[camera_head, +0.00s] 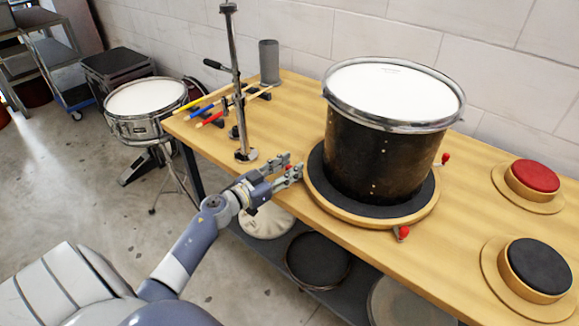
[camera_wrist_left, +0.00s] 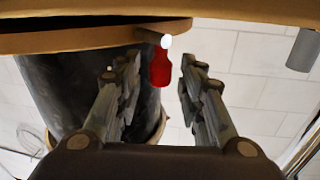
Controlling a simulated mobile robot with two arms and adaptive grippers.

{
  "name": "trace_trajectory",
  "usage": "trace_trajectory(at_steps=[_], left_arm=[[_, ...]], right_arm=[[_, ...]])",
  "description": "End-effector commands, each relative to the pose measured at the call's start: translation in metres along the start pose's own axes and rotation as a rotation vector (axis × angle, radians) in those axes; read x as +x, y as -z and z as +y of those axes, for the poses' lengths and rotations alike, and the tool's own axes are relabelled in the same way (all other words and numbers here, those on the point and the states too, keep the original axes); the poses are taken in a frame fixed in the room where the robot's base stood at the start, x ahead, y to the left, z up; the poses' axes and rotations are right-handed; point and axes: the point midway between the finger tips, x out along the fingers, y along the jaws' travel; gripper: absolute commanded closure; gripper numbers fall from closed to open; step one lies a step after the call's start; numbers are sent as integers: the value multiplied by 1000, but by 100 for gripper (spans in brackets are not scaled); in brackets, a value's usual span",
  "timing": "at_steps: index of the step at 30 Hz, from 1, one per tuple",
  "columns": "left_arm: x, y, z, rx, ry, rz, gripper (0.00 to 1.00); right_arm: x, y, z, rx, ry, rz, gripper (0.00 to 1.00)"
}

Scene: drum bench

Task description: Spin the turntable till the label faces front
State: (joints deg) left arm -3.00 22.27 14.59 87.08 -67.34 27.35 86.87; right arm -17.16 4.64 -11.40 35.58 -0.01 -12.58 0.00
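A black drum (camera_head: 375,150) with a chrome rim and white head stands on the turntable (camera_head: 424,208), a wooden disc with a dark top. No label shows on the drum side facing me. Red-tipped handles stick out at the turntable's front (camera_head: 402,233) and right (camera_head: 445,158). My left gripper (camera_head: 292,171) is at the turntable's left edge. In the left wrist view its fingers (camera_wrist_left: 159,78) are spread apart, with another red handle (camera_wrist_left: 160,68) between or just beyond their tips; contact is not visible. My right gripper is not in view.
A chrome stand (camera_head: 237,90) rises left of the turntable, near drumsticks (camera_head: 215,110) and a grey cylinder (camera_head: 269,62). Red (camera_head: 535,176) and black (camera_head: 538,266) round pads sit at the right. A snare drum (camera_head: 146,97) stands left of the bench.

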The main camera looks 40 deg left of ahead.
Motion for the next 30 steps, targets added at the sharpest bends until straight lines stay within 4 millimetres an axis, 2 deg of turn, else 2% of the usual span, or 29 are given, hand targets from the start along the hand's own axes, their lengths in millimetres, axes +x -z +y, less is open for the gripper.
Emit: trace_trajectory(at_steps=[5,11,12,16,17,30], left_arm=[[6,0,0,1,0,-1,64],[6,0,0,1,0,-1,64],[6,0,0,1,0,-1,69],[6,0,0,1,0,-1,98],[6,0,0,1,0,-1,100],[5,-1,-1,2,2,-2,100]], right_arm=[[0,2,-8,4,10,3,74],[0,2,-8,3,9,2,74],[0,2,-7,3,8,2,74],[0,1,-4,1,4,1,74],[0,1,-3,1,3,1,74],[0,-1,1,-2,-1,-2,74]])
